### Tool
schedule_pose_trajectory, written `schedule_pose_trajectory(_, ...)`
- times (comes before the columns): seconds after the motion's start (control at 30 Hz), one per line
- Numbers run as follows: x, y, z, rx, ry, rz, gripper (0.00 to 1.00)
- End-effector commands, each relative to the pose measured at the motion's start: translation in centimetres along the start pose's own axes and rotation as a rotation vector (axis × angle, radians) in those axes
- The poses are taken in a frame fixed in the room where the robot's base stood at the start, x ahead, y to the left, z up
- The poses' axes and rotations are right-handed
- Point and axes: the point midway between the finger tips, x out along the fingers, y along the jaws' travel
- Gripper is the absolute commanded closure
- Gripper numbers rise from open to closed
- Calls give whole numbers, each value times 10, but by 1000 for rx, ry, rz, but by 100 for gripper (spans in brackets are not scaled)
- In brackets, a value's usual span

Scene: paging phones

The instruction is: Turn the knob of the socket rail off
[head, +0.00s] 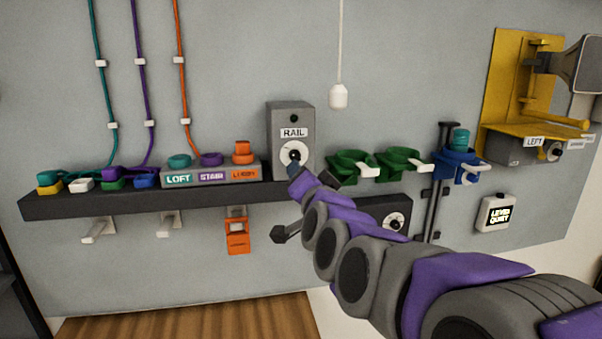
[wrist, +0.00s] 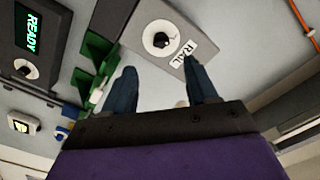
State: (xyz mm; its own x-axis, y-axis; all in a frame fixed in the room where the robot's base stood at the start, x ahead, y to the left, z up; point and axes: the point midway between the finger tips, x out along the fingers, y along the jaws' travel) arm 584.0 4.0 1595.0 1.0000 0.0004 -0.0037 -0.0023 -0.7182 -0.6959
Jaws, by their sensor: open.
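The socket rail's control is a grey box labelled RAIL (head: 291,116), standing on the dark shelf. Its knob (head: 295,155) is a dark knob on a round white dial, partly covered by my arm's end in the head view. In the wrist view the knob (wrist: 160,41) sits clear on its dial, just beyond my fingertips, with the RAIL label beside it. My gripper (wrist: 163,80) is open, its two dark fingers apart with nothing between them. The fingers appear short of the knob; contact is not visible.
Green holders (head: 354,163) and a blue holder (head: 458,165) are right of the box. Plug blocks labelled LOFT and STAIR (head: 210,175) stand left on the shelf (head: 120,201). A white pull cord (head: 339,95) hangs above. A second dial box (head: 392,218) is below right.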

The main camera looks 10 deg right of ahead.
Motion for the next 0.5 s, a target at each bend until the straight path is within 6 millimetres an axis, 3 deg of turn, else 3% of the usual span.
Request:
schedule_pose_trajectory(0.2,-33,0,0,-1,1,-1,43)
schedule_pose_trajectory(0.5,-61,0,0,-1,0,0,43)
